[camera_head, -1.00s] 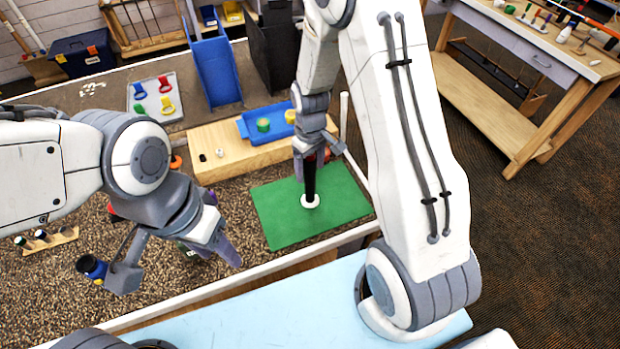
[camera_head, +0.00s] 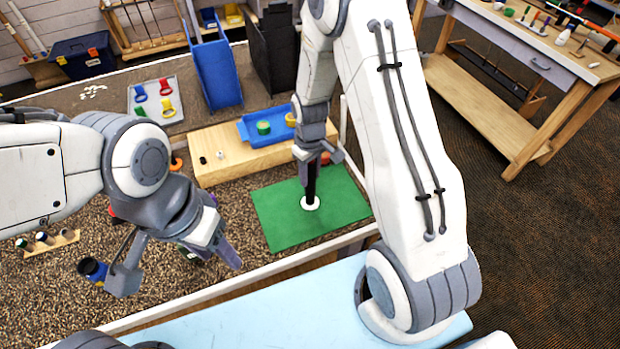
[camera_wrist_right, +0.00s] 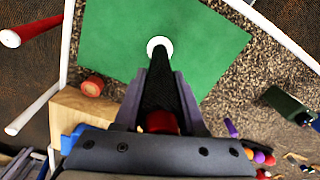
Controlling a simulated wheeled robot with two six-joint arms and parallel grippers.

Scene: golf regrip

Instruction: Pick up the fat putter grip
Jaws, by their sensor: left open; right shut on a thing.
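The black putter grip (camera_head: 311,185) stands upright over a white disc (camera_head: 311,204) on the green mat. My right gripper (camera_head: 312,172) points down and is shut on the black grip. The right wrist view shows the black grip (camera_wrist_right: 160,85) between the two fingers, with a red end (camera_wrist_right: 161,122) nearer the palm. Its lower end meets the white disc (camera_wrist_right: 159,45); I cannot tell whether it is lifted. My left gripper (camera_head: 177,262) is open and empty at the lower left, its fingers wide apart.
A wooden block (camera_head: 240,155) with a blue tray (camera_head: 255,132) is behind the mat (camera_head: 280,228). A blue-capped dark cylinder (camera_head: 92,268) lies beside the left gripper's outer finger. A red cylinder (camera_wrist_right: 93,86) is near the block. The mat around the grip is clear.

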